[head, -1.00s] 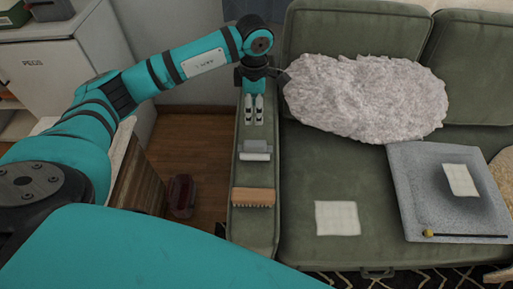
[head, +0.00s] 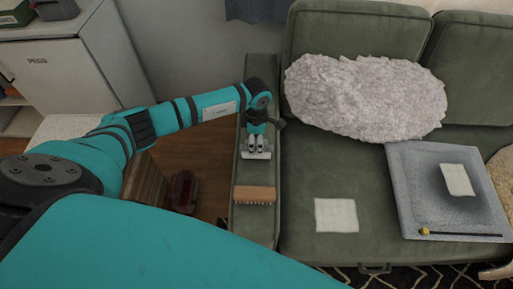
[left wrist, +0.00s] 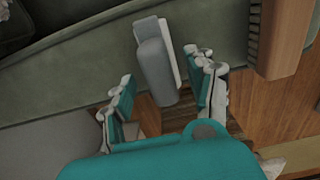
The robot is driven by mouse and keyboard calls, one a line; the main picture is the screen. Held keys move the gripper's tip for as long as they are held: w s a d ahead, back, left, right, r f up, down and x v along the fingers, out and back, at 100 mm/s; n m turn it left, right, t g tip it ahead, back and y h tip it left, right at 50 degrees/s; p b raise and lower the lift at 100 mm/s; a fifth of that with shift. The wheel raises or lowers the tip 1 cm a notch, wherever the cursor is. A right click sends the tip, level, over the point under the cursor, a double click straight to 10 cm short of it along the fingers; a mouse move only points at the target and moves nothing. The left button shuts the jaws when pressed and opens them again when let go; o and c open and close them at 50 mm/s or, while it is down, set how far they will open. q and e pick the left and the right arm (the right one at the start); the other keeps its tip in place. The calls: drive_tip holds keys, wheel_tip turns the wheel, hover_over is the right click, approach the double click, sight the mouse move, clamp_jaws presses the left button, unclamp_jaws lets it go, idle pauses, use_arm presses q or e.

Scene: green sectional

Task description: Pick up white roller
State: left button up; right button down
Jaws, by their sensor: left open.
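The white roller (head: 257,155) lies on the left armrest of the green sofa, partly hidden by my gripper in the head view. In the left wrist view it shows as a grey cylinder (left wrist: 157,70) beside a white strip (left wrist: 170,50). My left gripper (head: 256,146) is over the armrest at the roller. In the left wrist view the left gripper (left wrist: 162,100) is open, with one finger on each side of the roller's near end. I cannot tell whether the fingers touch it. My right gripper is not in view.
A wooden brush (head: 254,194) lies on the armrest just in front of the roller. A fluffy pillow (head: 365,97), a white cloth (head: 336,215) and a grey cushion (head: 420,205) are on the seat. A dark red object (head: 183,190) stands on the floor.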

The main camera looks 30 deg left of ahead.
use_arm(q)
drive_tip(key=shift+f, duration=0.45)
drive_tip(key=shift+c, duration=0.3)
clamp_jaws()
wheel_tip(320, 180, up, 10)
drive_tip(key=shift+r+b, duration=0.1)
drive_tip(key=shift+b, duration=0.5)
